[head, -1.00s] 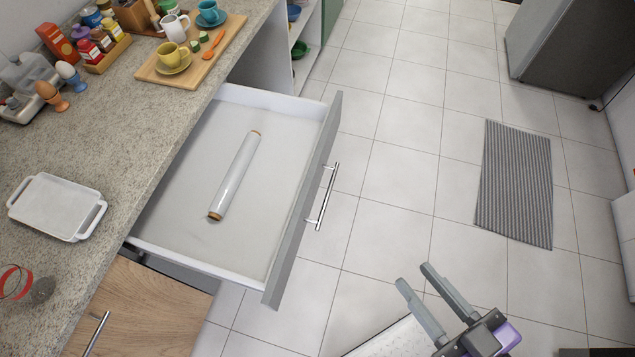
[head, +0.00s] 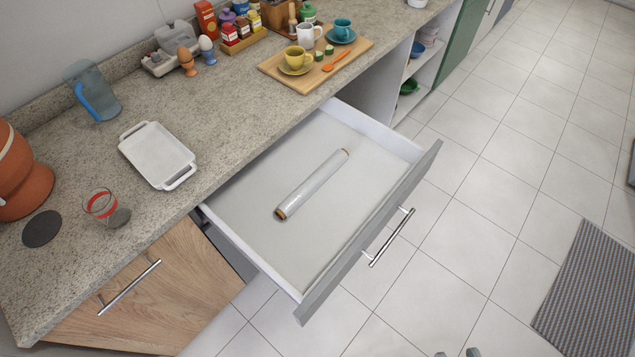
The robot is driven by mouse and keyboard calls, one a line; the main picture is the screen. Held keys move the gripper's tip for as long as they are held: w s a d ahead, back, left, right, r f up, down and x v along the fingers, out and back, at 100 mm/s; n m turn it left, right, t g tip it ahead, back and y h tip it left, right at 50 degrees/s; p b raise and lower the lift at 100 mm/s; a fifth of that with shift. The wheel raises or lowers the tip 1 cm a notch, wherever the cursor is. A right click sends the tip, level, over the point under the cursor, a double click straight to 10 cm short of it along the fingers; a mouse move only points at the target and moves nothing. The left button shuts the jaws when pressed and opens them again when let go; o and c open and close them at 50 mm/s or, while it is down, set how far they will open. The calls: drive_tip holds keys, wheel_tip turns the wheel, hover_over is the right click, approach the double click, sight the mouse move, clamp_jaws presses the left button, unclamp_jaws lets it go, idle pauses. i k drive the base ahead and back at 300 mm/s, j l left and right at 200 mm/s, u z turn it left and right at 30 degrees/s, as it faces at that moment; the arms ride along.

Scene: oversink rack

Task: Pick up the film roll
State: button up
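The film roll (head: 312,184) is a pale, translucent cylinder with brown ends. It lies diagonally on the bottom of the open drawer (head: 373,238), roughly in its middle. Only the two fingertips of my gripper (head: 457,353) show, at the bottom edge of the head view. They are apart, with nothing visible between them. The gripper is outside the drawer, to the right of and nearer than its front, away from the film roll. The rest of the gripper is out of view.
The speckled counter (head: 225,115) runs along the left, with a white tray (head: 158,155), a glass (head: 106,208) and a wooden board (head: 316,65) with cups. The drawer front with its handle (head: 391,237) sticks out over clear tiled floor. A striped mat (head: 590,290) lies at right.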

sight(311, 185)
drive_tip(key=i+l+u, duration=0.1)
drive_tip(key=i+u, duration=0.3)
drive_tip(key=i+l+u, duration=0.15)
drive_tip(key=i+u, duration=0.15)
drive_tip(key=u, duration=0.15)
